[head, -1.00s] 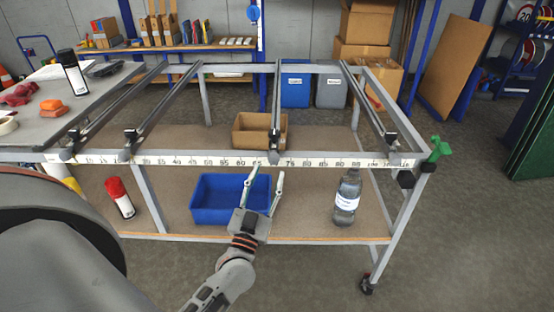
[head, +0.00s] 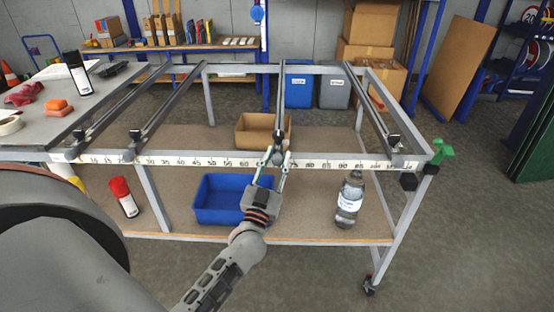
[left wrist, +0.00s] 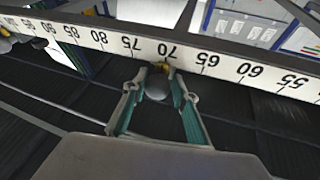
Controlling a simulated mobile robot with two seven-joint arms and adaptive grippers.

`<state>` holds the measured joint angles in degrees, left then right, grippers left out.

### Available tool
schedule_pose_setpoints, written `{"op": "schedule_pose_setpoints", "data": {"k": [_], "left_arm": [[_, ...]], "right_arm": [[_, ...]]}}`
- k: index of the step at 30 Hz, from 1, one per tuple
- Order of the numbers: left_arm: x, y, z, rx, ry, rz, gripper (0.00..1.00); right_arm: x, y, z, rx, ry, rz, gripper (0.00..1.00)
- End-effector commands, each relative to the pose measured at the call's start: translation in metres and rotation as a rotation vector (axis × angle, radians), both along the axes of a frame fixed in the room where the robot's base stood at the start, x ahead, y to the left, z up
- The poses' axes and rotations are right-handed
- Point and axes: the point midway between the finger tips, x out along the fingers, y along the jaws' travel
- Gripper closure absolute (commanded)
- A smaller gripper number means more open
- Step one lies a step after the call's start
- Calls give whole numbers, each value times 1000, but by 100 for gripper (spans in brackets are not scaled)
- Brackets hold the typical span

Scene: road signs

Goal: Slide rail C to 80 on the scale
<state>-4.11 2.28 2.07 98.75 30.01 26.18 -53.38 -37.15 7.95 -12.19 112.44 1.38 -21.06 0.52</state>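Rail C (head: 284,100) is the third dark rail from the left. It crosses the frame, its near end close to 70 on the white scale (head: 325,164). In the left wrist view the scale (left wrist: 225,65) appears upside down, with 80 to the left of 70. My left gripper (head: 277,155) is at the rail's near end. In the left wrist view its fingers (left wrist: 158,80) stand apart on either side of a round grey knob (left wrist: 156,92). A gap seems to show beside the knob; contact is unclear. My right gripper is out of view.
Two rails (head: 165,105) lie left of rail C and another (head: 374,112) lies to its right, near the scale's far end. A green clamp (head: 440,150) sits at the right corner. A blue bin (head: 220,212) and a bottle (head: 349,200) stand on the lower shelf.

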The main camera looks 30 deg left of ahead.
Motion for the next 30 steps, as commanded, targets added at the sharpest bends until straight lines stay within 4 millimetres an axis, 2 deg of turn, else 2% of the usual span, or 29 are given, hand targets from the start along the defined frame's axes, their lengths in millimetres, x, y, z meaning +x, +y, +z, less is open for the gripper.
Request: {"op": "schedule_pose_setpoints", "data": {"k": [5, 13, 18, 29, 30], "left_arm": [[4, -7, -1, 0, 3, -2, 100], [37, -62, -2, -3, 4, -4, 100], [51, -85, -2, 2, 5, -5, 100], [53, -89, -2, 3, 5, -6, 100], [53, -88, -2, 3, 5, -6, 62]], "right_arm": [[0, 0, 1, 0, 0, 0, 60], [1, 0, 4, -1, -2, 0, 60], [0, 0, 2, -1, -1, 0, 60], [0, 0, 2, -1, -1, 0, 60], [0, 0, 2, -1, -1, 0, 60]]}}
